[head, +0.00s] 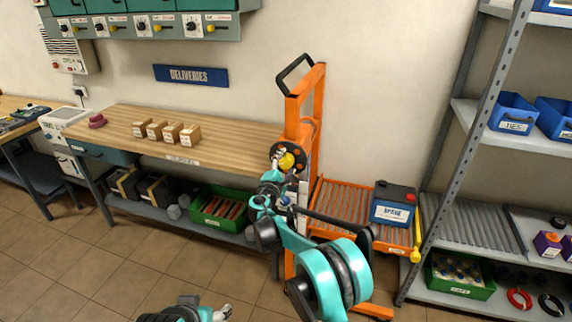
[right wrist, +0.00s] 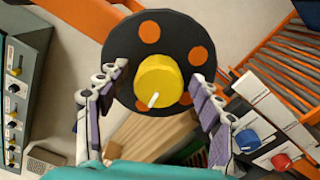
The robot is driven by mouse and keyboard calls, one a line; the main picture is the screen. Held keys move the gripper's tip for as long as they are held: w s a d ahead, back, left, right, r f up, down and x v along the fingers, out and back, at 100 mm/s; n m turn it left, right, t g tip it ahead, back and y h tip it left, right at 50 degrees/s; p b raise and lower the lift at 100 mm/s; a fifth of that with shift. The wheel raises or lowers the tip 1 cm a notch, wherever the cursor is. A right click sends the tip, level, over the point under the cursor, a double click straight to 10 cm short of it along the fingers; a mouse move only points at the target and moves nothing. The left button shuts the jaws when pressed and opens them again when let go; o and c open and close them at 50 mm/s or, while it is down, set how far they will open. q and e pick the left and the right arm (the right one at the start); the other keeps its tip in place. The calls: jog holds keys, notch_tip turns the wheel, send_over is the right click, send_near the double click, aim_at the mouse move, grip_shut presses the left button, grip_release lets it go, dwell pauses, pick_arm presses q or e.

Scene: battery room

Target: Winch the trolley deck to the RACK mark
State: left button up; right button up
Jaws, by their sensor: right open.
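The orange trolley (head: 305,110) stands between the workbench and the rack. Its roller deck (head: 340,202) carries a dark battery labelled SPARE (head: 392,207) and sits close to the level of the rack's roller shelf (head: 468,222). The winch wheel (right wrist: 190,40) is a black disc with orange dots; a yellow knob (right wrist: 158,78) with a white line faces my wrist camera. The knob also shows in the head view (head: 287,160). My right gripper (right wrist: 156,82) is open, its fingers on either side of the knob. My left gripper (head: 218,314) shows only partly at the bottom edge. I cannot read a RACK mark.
A wooden workbench (head: 230,146) with several small blocks is left of the trolley. A green crate (head: 222,222) sits under it. The rack upright (head: 482,120) stands right of the deck. Blue and red knobs (right wrist: 247,139) sit beside the right gripper. Floor at front left is clear.

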jog(key=v, duration=1.2)
